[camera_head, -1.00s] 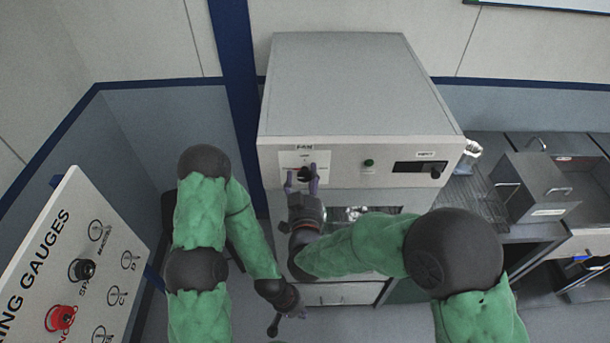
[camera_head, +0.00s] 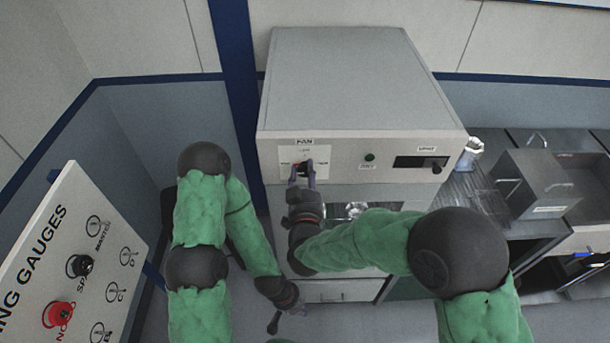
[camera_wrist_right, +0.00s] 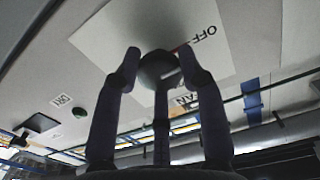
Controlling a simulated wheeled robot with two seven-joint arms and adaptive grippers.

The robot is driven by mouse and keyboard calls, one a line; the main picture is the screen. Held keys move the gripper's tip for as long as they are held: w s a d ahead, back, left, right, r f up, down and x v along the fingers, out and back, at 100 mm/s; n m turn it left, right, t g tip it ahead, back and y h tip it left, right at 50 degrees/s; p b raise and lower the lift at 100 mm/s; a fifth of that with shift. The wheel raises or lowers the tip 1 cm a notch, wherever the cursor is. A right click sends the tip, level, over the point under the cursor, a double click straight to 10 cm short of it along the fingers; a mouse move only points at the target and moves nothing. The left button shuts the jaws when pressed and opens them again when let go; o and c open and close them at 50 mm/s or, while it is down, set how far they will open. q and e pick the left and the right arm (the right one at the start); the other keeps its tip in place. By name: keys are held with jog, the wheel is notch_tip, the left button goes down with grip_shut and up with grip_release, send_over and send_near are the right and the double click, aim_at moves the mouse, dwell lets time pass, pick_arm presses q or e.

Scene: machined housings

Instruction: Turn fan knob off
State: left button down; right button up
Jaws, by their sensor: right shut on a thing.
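The fan knob (camera_head: 304,166) is a dark knob on a white label plate marked FAN, at the left of the grey machine's front panel. My right gripper (camera_head: 304,178) reaches up to it from below in the head view and is shut on it. In the right wrist view the round grey knob (camera_wrist_right: 158,70) sits between my right gripper's fingers (camera_wrist_right: 160,62), beside the printed word OFF. The knob's exact pointing is partly hidden by the fingers. My left gripper (camera_head: 289,306) hangs low in front of the machine, away from the knob; its finger opening is unclear.
The panel also carries a green button (camera_head: 370,157) and a dark display with a small knob (camera_head: 419,163). A gauge board (camera_head: 70,265) with red and black knobs stands at the left. A metal box (camera_head: 535,187) sits on the right bench.

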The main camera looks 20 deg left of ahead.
jog(key=shift+w+r, duration=0.15)
jog(key=shift+r, duration=0.35)
jog(key=o, duration=1.1)
jog(key=shift+f, duration=0.1)
jog(key=shift+f, duration=0.1)
jog(key=shift+s, duration=0.3)
jog(key=v, duration=1.1)
jog(key=shift+s+d, duration=0.15)
jog(key=shift+s, duration=0.1)
